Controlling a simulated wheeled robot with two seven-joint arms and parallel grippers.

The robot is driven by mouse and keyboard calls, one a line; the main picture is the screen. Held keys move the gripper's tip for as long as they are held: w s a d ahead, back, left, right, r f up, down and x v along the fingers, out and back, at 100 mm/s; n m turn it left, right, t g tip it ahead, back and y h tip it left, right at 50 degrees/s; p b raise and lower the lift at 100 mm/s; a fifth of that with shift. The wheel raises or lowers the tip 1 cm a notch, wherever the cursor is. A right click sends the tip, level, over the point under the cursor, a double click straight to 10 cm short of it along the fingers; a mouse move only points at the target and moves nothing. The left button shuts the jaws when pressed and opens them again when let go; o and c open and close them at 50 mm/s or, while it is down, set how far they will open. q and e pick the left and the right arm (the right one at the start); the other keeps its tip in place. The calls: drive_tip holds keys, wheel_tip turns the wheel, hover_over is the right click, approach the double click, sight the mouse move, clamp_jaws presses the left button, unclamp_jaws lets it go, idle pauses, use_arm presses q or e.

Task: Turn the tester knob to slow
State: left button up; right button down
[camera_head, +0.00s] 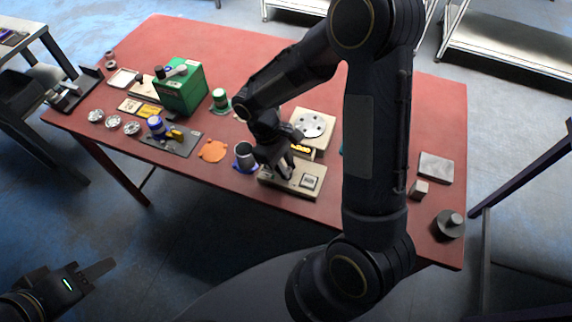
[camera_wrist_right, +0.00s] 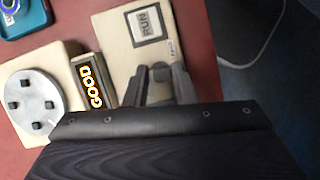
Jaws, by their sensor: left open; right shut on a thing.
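The tester is a beige unit. A control panel (camera_head: 309,194) with a framed label is at the front edge of the red table, and a box with a round grey disc (camera_head: 313,123) is behind it. In the right wrist view the label (camera_wrist_right: 147,24) reads RUN, and a lit display (camera_wrist_right: 95,86) beside the disc reads GOOD. My right gripper (camera_head: 287,168) is down at the panel, shut on a small dark knob (camera_wrist_right: 162,73). The knob is mostly hidden by the fingers, so its pointing direction cannot be told. My left gripper (camera_head: 92,274) is open and empty, low at the left, off the table.
A dark cup (camera_head: 246,155) on a blue base stands just left of the panel. Further left are an orange piece (camera_head: 212,150), a green box (camera_head: 180,92) and several small items. Grey blocks (camera_head: 435,167) lie at the right. My right arm hides the middle right.

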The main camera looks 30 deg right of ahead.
sight(275, 172)
drive_tip(key=shift+n+t+h, duration=0.3)
drive_tip(key=shift+n, duration=0.7)
drive_tip(key=c, duration=1.2)
unclamp_jaws()
drive_tip(key=v, duration=0.7)
drive_tip(key=shift+a+r, duration=0.2)
drive_tip(key=shift+r, duration=0.15)
